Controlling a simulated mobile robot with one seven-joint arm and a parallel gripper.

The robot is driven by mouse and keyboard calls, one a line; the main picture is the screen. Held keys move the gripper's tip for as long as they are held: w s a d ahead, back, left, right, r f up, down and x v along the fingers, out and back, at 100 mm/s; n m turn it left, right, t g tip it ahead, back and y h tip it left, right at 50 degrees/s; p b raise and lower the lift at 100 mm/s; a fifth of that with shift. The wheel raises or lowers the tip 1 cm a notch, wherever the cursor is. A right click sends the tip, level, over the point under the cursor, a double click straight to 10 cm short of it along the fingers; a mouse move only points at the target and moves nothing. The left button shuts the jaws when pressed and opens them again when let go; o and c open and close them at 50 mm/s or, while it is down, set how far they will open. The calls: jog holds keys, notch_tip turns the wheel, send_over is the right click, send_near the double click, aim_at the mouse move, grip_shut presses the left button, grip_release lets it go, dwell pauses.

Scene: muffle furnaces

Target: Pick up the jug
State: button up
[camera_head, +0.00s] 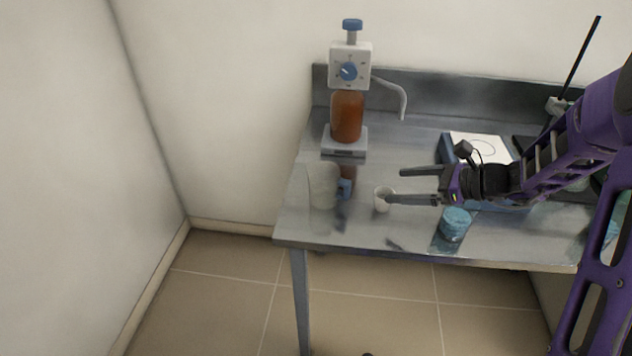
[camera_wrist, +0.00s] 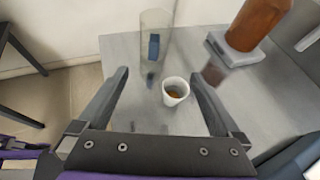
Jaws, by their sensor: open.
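A clear jug (camera_head: 322,186) with a blue handle stands upright at the left end of the steel table. It also shows in the wrist view (camera_wrist: 156,28), beyond my fingertips, with its blue handle facing me. My gripper (camera_head: 397,186) is open and empty, reaching in from the right with its fingers pointing left toward the jug. A small white cup (camera_head: 381,203) lies between my gripper and the jug, by the lower fingertip. In the wrist view the cup (camera_wrist: 175,99) appears between the two fingers, with something brown inside; I cannot tell whether a finger touches it.
A bottle of orange-brown liquid (camera_head: 347,117) with a dispenser top (camera_head: 349,66) stands on a scale-like base behind the jug. A blue-lidded container (camera_head: 455,223) stands near the front edge, below my gripper. A blue-and-white device (camera_head: 480,148) stands behind my arm. A wall stands left of the table.

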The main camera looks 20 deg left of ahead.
aim_at(350, 185)
jog(key=shift+y, duration=0.4)
jog(key=x, duration=0.8)
jog(key=s+x, duration=0.1)
jog(key=x, duration=0.3)
jog(key=shift+a+f+b, duration=0.1)
jog(key=shift+a+b, duration=0.2)
jog(key=shift+a, duration=0.15)
jog(key=shift+x, duration=3)
jog(key=shift+c, duration=0.3)
jog(key=c, duration=1.1)
notch_tip(350, 185, up, 10)
jog(key=p, duration=0.1)
